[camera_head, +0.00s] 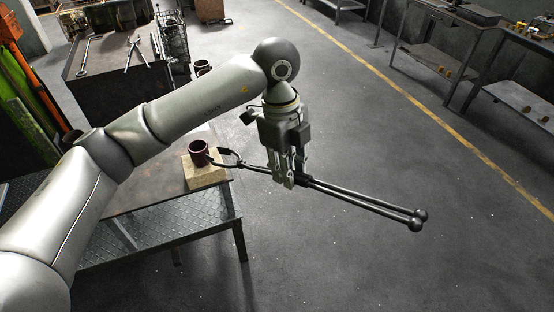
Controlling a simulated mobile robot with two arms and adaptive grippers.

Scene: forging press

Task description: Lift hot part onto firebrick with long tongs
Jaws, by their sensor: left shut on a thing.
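The long tongs (360,203) are dark metal with ball-ended handles pointing to the lower right. My left gripper (287,180) is shut on them near the middle, over the floor right of the table. The tongs' jaws (230,155) reach left to the table's corner. A dark red, cup-like part (200,152) stands upright on a pale tan firebrick (207,177) at the corner of the table (150,192). The jaw tips are just right of the part; I cannot tell whether they touch it. My right gripper is not in view.
Two similar dark parts (203,66) show behind my arm. A dark bench (110,58) with hand tools (136,51) stands at the back left. Workbenches (440,55) line the right beyond a yellow floor line (400,92). The floor at centre right is clear.

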